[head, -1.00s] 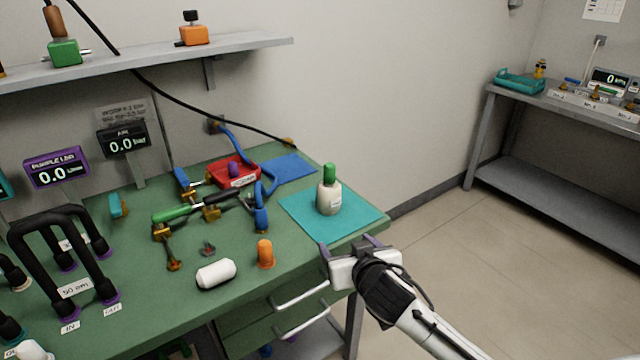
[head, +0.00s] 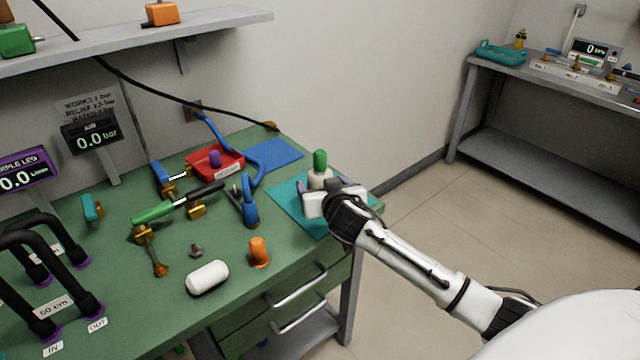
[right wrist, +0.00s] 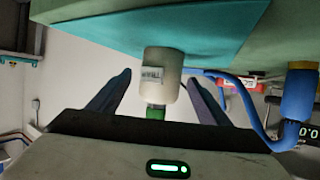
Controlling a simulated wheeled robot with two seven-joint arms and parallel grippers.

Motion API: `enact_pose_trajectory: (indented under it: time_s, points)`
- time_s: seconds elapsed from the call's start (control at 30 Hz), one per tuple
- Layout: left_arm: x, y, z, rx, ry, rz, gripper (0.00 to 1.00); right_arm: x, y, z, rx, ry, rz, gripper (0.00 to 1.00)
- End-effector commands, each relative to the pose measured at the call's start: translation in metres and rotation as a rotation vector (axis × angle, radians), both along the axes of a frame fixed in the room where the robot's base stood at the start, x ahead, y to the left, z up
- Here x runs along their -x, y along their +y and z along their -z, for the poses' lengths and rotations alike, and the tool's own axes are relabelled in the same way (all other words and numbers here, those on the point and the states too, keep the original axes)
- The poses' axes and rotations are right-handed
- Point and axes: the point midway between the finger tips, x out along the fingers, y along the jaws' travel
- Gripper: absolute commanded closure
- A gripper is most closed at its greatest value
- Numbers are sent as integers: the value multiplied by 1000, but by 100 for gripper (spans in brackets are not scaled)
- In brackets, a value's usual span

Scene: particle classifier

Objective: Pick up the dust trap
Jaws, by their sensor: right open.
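The dust trap is a beige bottle (head: 319,181) with a green cap (head: 320,160). It stands upright on the teal mat (head: 284,197) at the bench's right corner. My right gripper (head: 325,187) is open at the trap, its wrist hiding the bottle's lower part in the head view. The right wrist view is upside down. There the trap (right wrist: 162,72), with a partly legible label, lies between the two fingers (right wrist: 158,80), with a visible gap on each side. My left gripper is not in view.
An orange cap (head: 259,252) and a white cylinder (head: 207,278) lie near the bench's front. A blue-handled tool (head: 250,207), a red tray (head: 229,166) and a blue mat (head: 272,154) are left of the teal mat. Drawer handles (head: 297,286) protrude below.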

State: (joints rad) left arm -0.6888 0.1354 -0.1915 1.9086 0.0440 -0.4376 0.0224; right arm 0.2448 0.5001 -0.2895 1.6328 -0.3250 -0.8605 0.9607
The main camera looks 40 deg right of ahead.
Motion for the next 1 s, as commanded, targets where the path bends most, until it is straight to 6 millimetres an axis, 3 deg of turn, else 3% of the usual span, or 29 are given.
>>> enact_pose_trajectory:
  time_s: [0.2, 0.47, 0.77, 1.0]
  points:
    - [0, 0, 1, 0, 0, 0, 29, -18, -8, 8, 0, 0, 1, 29]
    - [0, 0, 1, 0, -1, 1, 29, -19, -8, 9, 0, 0, -1, 30]
    - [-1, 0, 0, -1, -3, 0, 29, -19, -8, 9, 0, 1, 0, 80]
    - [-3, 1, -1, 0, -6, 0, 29, -19, -8, 5, 0, -3, -1, 80]
